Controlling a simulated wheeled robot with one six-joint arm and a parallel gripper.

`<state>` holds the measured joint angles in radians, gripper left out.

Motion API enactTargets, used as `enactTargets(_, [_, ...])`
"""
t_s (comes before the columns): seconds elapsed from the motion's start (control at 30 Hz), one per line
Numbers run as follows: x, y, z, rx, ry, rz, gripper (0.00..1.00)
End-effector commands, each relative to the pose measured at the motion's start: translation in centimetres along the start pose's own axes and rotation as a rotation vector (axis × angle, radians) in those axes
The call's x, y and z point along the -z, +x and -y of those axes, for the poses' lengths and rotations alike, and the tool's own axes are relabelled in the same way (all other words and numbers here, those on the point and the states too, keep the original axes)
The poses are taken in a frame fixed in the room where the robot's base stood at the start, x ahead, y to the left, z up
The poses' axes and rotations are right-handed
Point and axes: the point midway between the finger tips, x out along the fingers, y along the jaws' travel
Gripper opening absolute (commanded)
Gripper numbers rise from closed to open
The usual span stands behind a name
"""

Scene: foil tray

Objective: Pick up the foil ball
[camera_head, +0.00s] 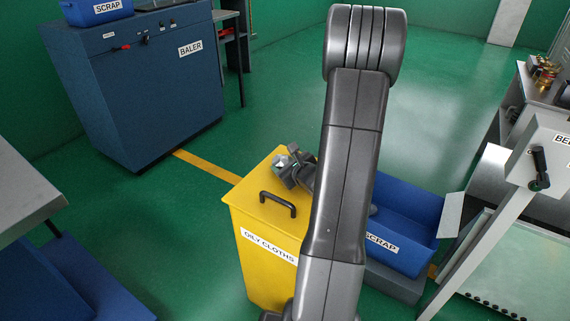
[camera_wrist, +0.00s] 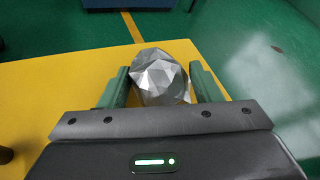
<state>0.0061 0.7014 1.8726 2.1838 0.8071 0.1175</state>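The foil ball (camera_wrist: 160,76) is a silvery, faceted lump. In the wrist view it sits between the two green fingers of my gripper (camera_wrist: 161,82), with one finger close on each side and the ball reaching a little past the tips. I cannot tell whether both fingers press on it. In the head view the foil ball (camera_head: 281,161) shows at the end of my gripper (camera_head: 285,168), over the far part of the yellow bin's lid. I cannot tell whether the ball rests on the lid or is just above it.
The yellow bin (camera_head: 262,249), marked OILY CLOTHS, has a dark handle (camera_head: 278,203) on its lid. A blue SCRAP bin (camera_head: 414,259) stands to its right, partly behind my arm. A blue baler (camera_head: 130,85) stands at the back left.

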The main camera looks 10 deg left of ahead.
Motion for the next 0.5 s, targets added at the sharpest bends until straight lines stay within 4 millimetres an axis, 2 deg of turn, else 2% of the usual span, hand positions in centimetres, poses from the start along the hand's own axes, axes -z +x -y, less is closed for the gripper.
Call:
enactTargets(0.03, [0.01, -0.01, -0.01, 0.000, 0.000, 0.000, 0.47])
enactTargets(0.1, [0.02, -0.02, -0.01, 0.000, 0.000, 0.000, 0.34])
enactTargets(0.5, [-0.12, -0.11, 0.03, -0.001, 0.000, -0.001, 0.32])
